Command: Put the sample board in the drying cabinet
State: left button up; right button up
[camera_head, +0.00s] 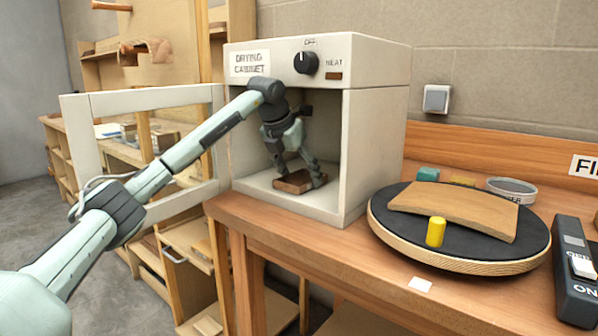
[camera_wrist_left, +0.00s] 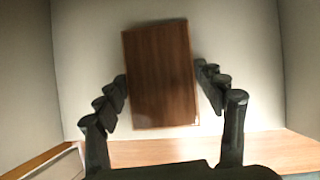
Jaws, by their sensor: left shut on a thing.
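The drying cabinet (camera_head: 374,120) is a white box on the bench, its framed door (camera_head: 82,150) swung open to the left. The sample board (camera_head: 293,184) is a small brown wooden block inside it, low at the cabinet floor; I cannot tell whether it touches the floor. My left gripper (camera_head: 300,183) reaches in through the front opening and is shut on the board. In the left wrist view the board (camera_wrist_left: 158,75) sits between the two fingers (camera_wrist_left: 160,85), one at each long side. My right gripper is not in view.
Right of the cabinet, a round black-topped turntable (camera_head: 385,228) bears a curved wooden piece (camera_head: 455,207) and a yellow cylinder (camera_head: 435,232). A dark switch box (camera_head: 574,270) stands at the right edge. The cabinet's side walls are close around my gripper.

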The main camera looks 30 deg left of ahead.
aim_at(293, 180)
pick_arm(q)
jog(key=shift+a+f, duration=0.1)
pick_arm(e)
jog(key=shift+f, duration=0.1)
pick_arm(q)
jog(key=o, duration=1.3)
jog(key=shift+s, duration=0.1)
jog(key=shift+c, duration=0.2)
jog(key=shift+s+r, duration=0.15)
jog(key=shift+r, duration=0.2)
jog(key=b+v, duration=0.1)
jog(key=v, duration=0.1)
jog(key=shift+s+r, duration=0.15)
jog(key=shift+s, duration=0.15)
jog(key=shift+s+b, duration=0.3)
jog(key=shift+s, duration=0.7)
jog(key=s+b, duration=0.2)
jog(key=s, duration=0.6)
jog(key=shift+s, duration=0.8)
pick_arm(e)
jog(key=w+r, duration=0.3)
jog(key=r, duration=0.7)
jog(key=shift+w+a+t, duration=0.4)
